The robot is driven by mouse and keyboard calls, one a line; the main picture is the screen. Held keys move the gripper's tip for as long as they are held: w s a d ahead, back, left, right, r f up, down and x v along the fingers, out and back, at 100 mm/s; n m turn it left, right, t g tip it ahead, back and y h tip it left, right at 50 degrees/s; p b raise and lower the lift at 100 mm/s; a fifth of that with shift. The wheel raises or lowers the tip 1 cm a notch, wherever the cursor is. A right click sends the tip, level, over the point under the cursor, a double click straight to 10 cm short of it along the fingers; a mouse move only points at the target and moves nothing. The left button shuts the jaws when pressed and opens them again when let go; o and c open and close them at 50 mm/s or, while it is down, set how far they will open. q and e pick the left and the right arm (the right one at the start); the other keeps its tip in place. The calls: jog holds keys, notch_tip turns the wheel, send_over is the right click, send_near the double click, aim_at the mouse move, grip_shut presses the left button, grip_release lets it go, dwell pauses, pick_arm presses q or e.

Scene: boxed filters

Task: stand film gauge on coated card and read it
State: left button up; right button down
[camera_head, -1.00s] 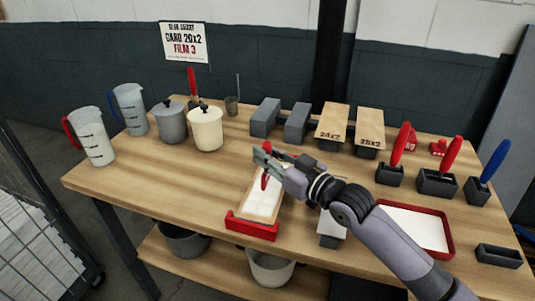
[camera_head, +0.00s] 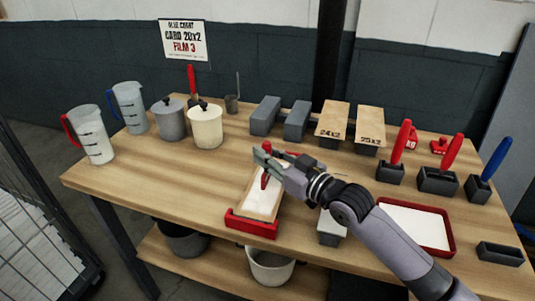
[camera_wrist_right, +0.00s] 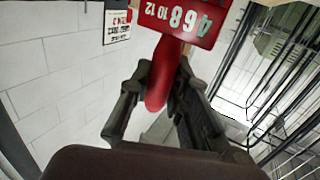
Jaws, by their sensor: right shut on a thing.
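My right gripper (camera_head: 268,158) is over the far part of the coated card (camera_head: 262,204). It is shut on the red film gauge (camera_head: 265,181). In the right wrist view the gripper (camera_wrist_right: 160,88) holds the gauge by its rounded red handle, and the red plate (camera_wrist_right: 183,20) shows the numbers 4, 6, 8, 10, 12. The card has a white face with bare wood along its sides and lies against a red stop (camera_head: 251,224) near the table's front. The gauge appears upright at the card; whether it touches the film I cannot tell. My left gripper is out of view.
Pots and jugs stand at the left. Grey blocks and wooden cards marked 24x2 (camera_head: 332,122) and 25x2 (camera_head: 370,126) stand behind. Handled tools in dark holders and a red-rimmed tray (camera_head: 450,246) are at the right.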

aim_at(268, 143)
jog(key=shift+f, duration=0.45)
dwell(0.6)
notch_tip(268, 143, up, 7)
jog(key=p, duration=0.6)
jog(key=shift+r, duration=0.1)
dwell(0.6)
